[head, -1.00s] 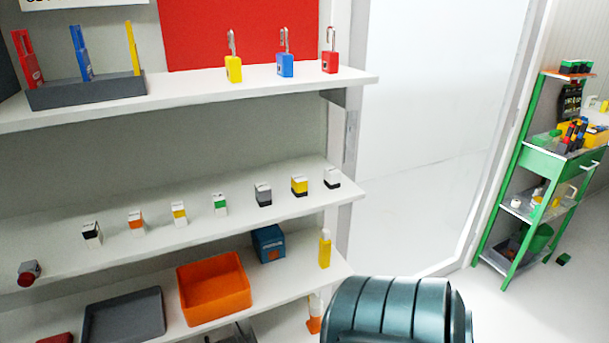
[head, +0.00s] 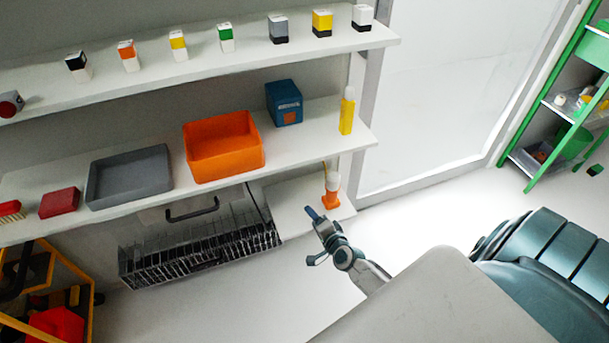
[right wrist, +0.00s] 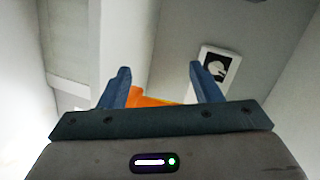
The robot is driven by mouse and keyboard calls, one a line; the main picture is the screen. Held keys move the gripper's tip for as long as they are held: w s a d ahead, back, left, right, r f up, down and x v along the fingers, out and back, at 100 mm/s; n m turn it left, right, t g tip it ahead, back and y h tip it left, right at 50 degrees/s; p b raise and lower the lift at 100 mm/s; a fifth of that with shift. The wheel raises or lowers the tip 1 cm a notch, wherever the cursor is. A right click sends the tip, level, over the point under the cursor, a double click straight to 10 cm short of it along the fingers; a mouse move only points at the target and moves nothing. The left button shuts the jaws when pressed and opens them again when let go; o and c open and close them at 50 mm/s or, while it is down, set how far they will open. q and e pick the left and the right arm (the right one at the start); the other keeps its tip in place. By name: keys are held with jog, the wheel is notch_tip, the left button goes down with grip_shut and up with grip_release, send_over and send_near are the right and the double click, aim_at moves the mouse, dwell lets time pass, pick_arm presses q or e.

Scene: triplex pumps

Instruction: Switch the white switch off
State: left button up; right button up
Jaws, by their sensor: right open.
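No part is clearly marked as the white switch. The nearest match is a small block with a white top and black base (head: 362,17), at the right end of the upper shelf in the head view. A white plate with a black mark (right wrist: 218,68) shows beyond the fingers in the right wrist view; I cannot tell if it is a switch. My right gripper (head: 312,236) is open and empty, low in front of the shelves, well below that block. It also shows in the right wrist view (right wrist: 160,80). My left gripper is not in view.
An orange bottle (head: 331,194) stands just behind my right gripper. Above are an orange bin (head: 223,165), a grey tray (head: 130,180), a blue box (head: 284,103) and a yellow bottle (head: 347,112). A green rack (head: 545,120) stands right. The floor between is clear.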

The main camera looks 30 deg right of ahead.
jog(key=w+d+r+m+t+h+b, duration=0.3)
jog(key=w+d+r+m, duration=0.15)
jog(key=r+m, duration=0.35)
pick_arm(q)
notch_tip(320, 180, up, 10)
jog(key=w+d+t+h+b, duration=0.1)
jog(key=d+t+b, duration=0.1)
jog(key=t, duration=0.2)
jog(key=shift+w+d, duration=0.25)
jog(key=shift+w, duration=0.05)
pick_arm(e)
jog(key=a+x, duration=0.1)
jog(key=x, duration=1)
jog(key=shift+n, duration=0.3)
jog(key=shift+w+a, duration=0.1)
jog(key=c, duration=1)
jog(key=shift+r+n+p, duration=0.15)
jog(key=shift+n+p, duration=0.4)
jog(key=shift+n, duration=0.25)
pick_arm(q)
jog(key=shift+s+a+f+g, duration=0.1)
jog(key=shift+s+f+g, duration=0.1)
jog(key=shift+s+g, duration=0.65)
pick_arm(e)
jog(key=shift+n, duration=0.8)
